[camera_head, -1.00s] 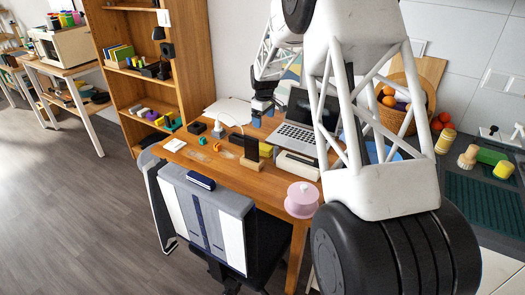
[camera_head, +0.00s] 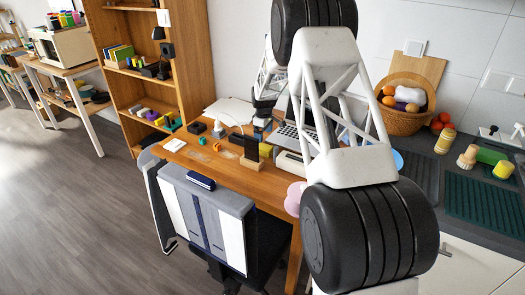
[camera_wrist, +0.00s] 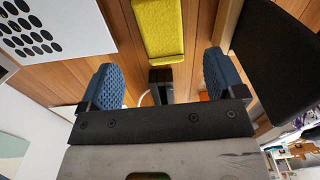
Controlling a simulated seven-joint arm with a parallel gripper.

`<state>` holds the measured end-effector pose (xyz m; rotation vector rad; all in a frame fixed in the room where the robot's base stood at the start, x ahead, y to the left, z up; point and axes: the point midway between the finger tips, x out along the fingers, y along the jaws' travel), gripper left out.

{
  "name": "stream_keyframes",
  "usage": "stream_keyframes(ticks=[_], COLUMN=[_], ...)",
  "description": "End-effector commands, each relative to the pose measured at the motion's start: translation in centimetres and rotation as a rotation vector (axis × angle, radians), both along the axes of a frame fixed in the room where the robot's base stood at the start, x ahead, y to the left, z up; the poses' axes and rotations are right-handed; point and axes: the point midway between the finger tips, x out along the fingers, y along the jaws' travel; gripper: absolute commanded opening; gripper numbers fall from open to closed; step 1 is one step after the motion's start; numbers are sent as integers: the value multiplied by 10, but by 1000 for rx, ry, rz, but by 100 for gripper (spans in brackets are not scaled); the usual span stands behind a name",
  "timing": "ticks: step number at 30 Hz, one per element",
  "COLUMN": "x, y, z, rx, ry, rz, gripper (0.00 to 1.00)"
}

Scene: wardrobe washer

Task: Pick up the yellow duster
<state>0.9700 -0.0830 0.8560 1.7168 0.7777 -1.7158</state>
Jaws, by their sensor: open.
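The yellow duster (camera_wrist: 158,25) is a flat, bright yellow textured piece on the wooden desk. It shows at the top middle of the wrist view, partly cut off by the picture edge. In the head view a small yellow patch (camera_head: 266,151) beside a dark upright panel appears to be it. My gripper (camera_wrist: 160,82) is open, with its two blue ridged fingers apart and nothing held. The duster lies beyond the fingertips, lined up with the gap and not between them. In the head view my gripper (camera_head: 263,110) is small and partly hidden over the desk.
A dark upright panel (camera_wrist: 280,60) stands close right of the duster. A white item with black ovals (camera_wrist: 50,30) lies left. A small black object (camera_wrist: 160,78) shows between the fingers.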

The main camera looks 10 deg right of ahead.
Motion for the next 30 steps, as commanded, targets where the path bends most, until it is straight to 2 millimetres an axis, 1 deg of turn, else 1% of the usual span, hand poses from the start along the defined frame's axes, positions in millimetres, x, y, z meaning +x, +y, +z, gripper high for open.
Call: stream_keyframes(ticks=[9,23,26,30], x=[0,0,0,0], y=[0,1,2,4], z=[-23,-28,-35,-50], rx=[1,0,0,1], ry=[2,1,1,2], rz=[0,0,0,0], gripper=[88,88,88,88])
